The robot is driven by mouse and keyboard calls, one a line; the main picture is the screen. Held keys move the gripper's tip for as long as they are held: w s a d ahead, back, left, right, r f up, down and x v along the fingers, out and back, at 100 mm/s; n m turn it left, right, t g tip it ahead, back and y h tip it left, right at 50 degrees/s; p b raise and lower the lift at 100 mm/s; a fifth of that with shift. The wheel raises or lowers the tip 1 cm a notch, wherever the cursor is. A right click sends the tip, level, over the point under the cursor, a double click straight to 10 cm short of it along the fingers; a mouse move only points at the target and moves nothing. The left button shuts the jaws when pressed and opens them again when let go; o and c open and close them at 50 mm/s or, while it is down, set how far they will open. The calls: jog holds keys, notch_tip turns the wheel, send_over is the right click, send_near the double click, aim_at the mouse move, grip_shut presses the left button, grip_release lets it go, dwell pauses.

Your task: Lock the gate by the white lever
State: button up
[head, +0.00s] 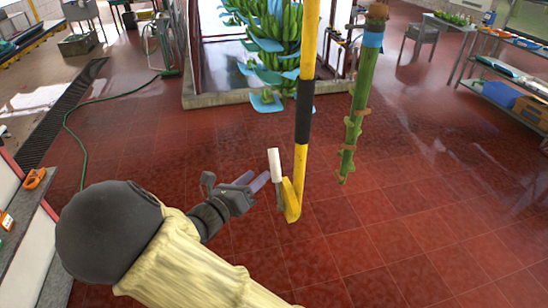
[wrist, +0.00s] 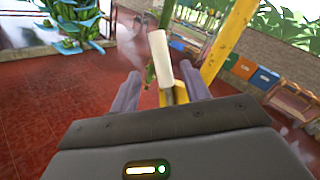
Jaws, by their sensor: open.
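The white lever (head: 274,165) stands upright on a grey stem beside the yellow bracket (head: 293,199) at the foot of a yellow and black post (head: 304,110). My gripper (head: 255,181) is open and empty, just left of the lever in the head view. In the wrist view the white lever (wrist: 160,58) rises beyond and between my two open fingers (wrist: 160,92), with the yellow bracket (wrist: 180,92) behind it. The fingers look apart from the lever; the exact gap is hard to tell. No separate gate is clearly seen.
A bare green stem (head: 356,110) hangs right of the post. A banana bunch (head: 270,45) with blue sheets hangs behind. A shelf rack (head: 515,85) stands at the right; a green hose (head: 75,135) lies at the left. The red tiled floor around the post is clear.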

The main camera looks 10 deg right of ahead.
aim_at(271, 164)
jog(key=p+x, duration=0.2)
jog(key=x, duration=0.6)
jog(key=shift+w+d, duration=0.25)
jog(key=shift+d, duration=0.05)
grip_shut()
